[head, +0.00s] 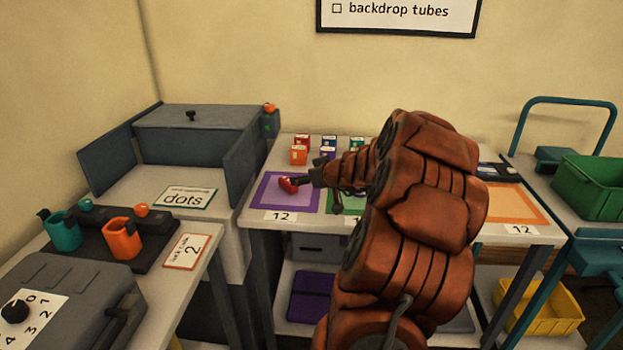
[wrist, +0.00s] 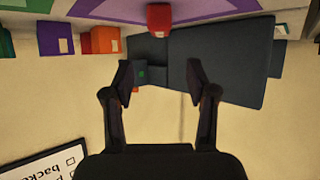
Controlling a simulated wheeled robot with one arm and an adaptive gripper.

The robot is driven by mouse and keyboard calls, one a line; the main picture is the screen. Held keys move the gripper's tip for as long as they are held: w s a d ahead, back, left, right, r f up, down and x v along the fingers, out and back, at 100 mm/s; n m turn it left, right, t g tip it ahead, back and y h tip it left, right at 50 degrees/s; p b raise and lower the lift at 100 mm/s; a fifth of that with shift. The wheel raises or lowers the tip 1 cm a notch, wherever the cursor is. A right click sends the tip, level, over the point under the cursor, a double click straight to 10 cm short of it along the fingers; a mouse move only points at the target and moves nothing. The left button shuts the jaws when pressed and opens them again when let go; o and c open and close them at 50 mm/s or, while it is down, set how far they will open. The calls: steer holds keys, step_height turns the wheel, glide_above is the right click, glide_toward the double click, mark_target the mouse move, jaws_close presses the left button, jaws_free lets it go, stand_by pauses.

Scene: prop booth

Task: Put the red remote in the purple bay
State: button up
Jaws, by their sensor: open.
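The red remote (head: 288,184) is in the purple bay (head: 270,200), near the middle of its purple area. It also shows in the wrist view (wrist: 159,17), at the top edge and partly cut off. My gripper (wrist: 158,78) is open, with nothing between its two dark fingers. In the head view my gripper (head: 303,181) is just right of the red remote, with a very small or no visible gap. In the wrist view the remote lies apart from the fingertips. My arm hides part of the table to the right.
Several small coloured boxes (head: 300,155) stand behind the bays. A green bay (head: 345,205) lies right of the purple one, mostly behind my arm, and an orange bay (head: 512,203) lies farther right. A grey booth (head: 195,130) stands to the left.

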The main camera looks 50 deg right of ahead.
steer(key=shift+v, duration=1.65)
steer(key=w+a+n+g+y, duration=0.1)
steer(key=w+a+y, duration=0.15)
steer(key=a, duration=0.85)
steer(key=w+a+n+g+y, duration=0.1)
steer(key=w+a+n+y, duration=0.15)
steer(key=a, duration=0.85)
steer(key=s+a+f+g+y, duration=0.1)
steer(key=s+a+g+y, duration=0.15)
steer(key=a, duration=0.55)
steer(key=s+a+f+g+y, duration=0.15)
steer(key=s+a, duration=0.25)
steer(key=a, duration=0.5)
steer(key=s+a+f+g+h, duration=0.1)
steer(key=s+a+f+g, duration=0.2)
steer(key=s, duration=0.5)
steer(key=s+a+g+h, duration=0.1)
steer(key=s+a+g, duration=0.2)
steer(key=s+a, duration=0.35)
steer(key=s+d+f+m+g+h, duration=0.1)
steer(key=s+d+g+h, duration=0.2)
steer(key=s, duration=1)
steer(key=d+h, duration=0.1)
steer(key=d, duration=0.1)
steer(key=shift+s+d+f+h, duration=0.2)
steer(key=shift+s+d+h, duration=0.1)
steer(key=shift+s, duration=0.05)
